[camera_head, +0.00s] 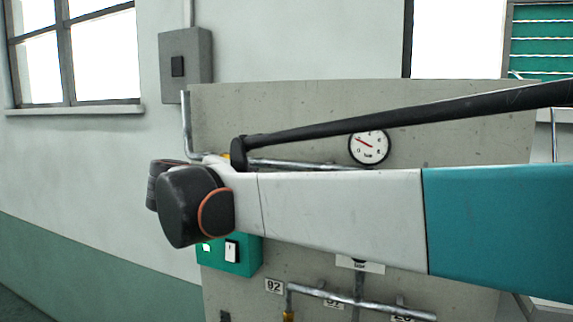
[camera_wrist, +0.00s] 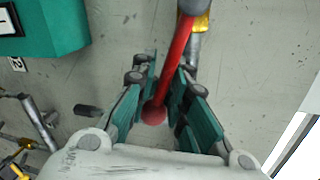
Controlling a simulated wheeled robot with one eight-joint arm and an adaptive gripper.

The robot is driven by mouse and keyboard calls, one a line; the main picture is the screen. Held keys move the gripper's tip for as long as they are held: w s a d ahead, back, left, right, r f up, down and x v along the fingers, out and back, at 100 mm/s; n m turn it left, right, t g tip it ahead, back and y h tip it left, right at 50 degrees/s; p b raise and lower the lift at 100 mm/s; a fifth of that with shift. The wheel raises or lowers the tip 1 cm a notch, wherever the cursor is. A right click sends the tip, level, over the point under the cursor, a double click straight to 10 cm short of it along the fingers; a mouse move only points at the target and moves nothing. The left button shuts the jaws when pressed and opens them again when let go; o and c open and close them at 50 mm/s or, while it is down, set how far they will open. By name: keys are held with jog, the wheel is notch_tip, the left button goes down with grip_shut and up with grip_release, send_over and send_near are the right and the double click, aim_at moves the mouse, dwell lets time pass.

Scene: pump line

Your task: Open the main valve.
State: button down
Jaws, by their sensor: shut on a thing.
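The main valve shows in the wrist view as a red lever (camera_wrist: 178,58) with a grey round hub at its top end and a yellow body (camera_wrist: 201,22) on a metal pipe. The lever slants down and a little left, ending in a round red knob (camera_wrist: 153,113). My gripper (camera_wrist: 166,80) has its teal fingers on both sides of the lever and is shut on it. In the head view my arm hides the gripper and the lever.
A grey panel (camera_head: 300,111) carries a round gauge (camera_head: 369,147), a teal switch box (camera_head: 243,258) and lower pipes (camera_head: 360,303) with number tags. The teal box (camera_wrist: 58,25) is close by on the left in the wrist view. Other pipework (camera_wrist: 38,122) lies at lower left.

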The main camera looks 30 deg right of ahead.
jog(key=shift+d, duration=0.3)
jog(key=c, duration=1.6)
grip_release()
jog(key=shift+s+a, duration=0.1)
jog(key=shift+s, duration=0.05)
jog(key=shift+c, duration=0.2)
jog(key=shift+o, duration=1.2)
jog(key=shift+s+a+r, duration=0.25)
jog(key=shift+s+r, duration=0.1)
jog(key=shift+s, duration=0.4)
jog(key=v, duration=1.1)
jog(key=shift+a, duration=0.45)
